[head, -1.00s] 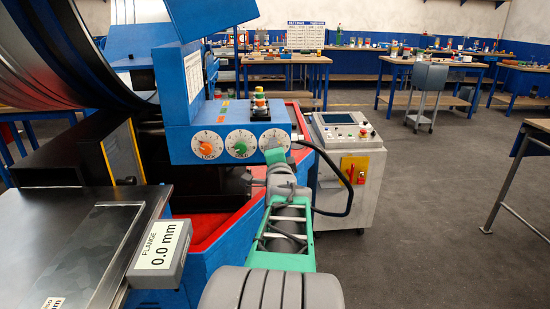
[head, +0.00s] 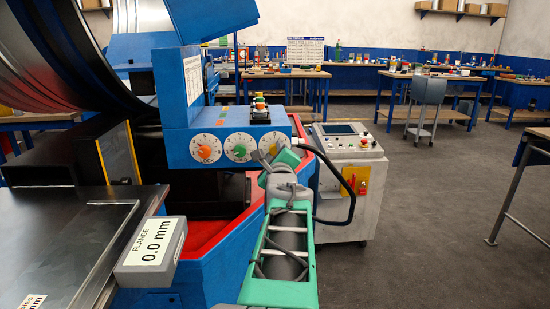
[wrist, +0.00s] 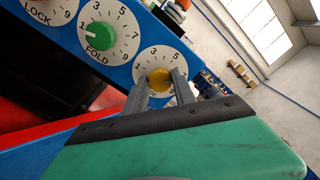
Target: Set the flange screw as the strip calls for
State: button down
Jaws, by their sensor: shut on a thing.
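The flange screw appears as a yellow knob (wrist: 160,79) on the rightmost white numbered dial (wrist: 155,59) in the wrist view. My gripper (wrist: 163,76) has its two grey fingers on either side of this knob, closed on it. In the head view my gripper (head: 272,155) covers much of that dial. A grey readout (head: 152,244) at the lower left says FLANGE 0.0 mm. A partly cut-off label (head: 33,302) ending in "mm" shows at the bottom left edge; its figure cannot be read.
A green FOLD knob (wrist: 97,36) and an orange LOCK knob (head: 206,150) sit left of the held knob on the blue panel. A grey control cabinet (head: 345,190) with a black cable stands close at right. Open floor lies beyond.

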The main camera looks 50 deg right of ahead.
jog(key=shift+m, duration=0.6)
jog(key=c, duration=1)
grip_release()
jog(key=shift+s, duration=0.1)
jog(key=v, duration=0.7)
jog(key=shift+s+a, duration=0.25)
